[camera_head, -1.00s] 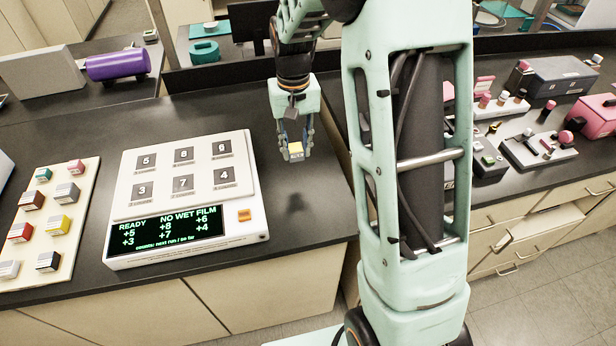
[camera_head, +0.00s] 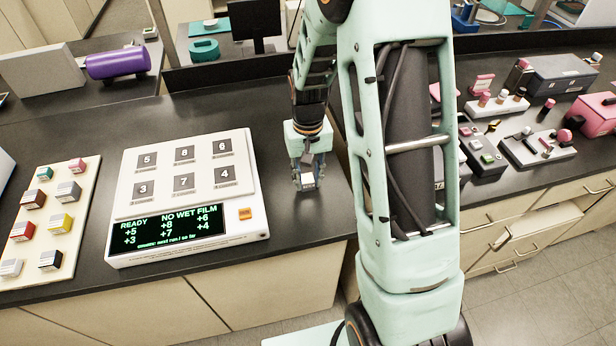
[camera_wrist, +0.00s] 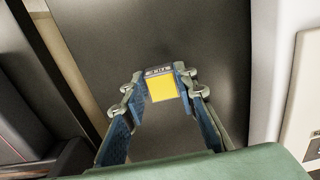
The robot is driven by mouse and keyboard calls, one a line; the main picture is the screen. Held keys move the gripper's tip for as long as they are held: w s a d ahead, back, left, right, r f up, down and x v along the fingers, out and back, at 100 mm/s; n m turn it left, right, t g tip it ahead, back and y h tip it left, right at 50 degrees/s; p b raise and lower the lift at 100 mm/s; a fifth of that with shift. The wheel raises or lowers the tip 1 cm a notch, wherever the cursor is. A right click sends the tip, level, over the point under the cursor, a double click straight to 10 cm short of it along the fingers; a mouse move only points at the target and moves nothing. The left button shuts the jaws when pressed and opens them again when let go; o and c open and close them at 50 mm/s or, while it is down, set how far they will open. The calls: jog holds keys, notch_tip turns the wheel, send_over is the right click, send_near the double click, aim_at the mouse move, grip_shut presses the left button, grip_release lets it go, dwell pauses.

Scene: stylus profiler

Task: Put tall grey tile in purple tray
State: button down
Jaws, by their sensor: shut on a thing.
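My gripper (camera_head: 306,184) is shut on a small block, low over or on the bare dark counter right of the white instrument. In the wrist view, the held block (camera_wrist: 163,88) shows a yellow face and a grey marked edge between the fingertips. In the head view it looks pale grey; whether it touches the counter is unclear. A grey tile (camera_head: 68,191) stands on the cream board (camera_head: 84,222) at the left, among several coloured tiles. I cannot tell which tile is the tall grey one. No purple tray is clearly visible.
The white instrument (camera_head: 128,205) with numbered pads and a lit display stands left of my gripper. A purple cylinder (camera_head: 117,64) lies on the counter behind it. Pink and grey items crowd the right counter. Dark counter (camera_head: 300,225) is clear in front of my gripper.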

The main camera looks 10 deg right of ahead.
jog(key=c, duration=1.5)
grip_release()
jog(key=shift+f, duration=0.1)
jog(key=shift+c, duration=0.2)
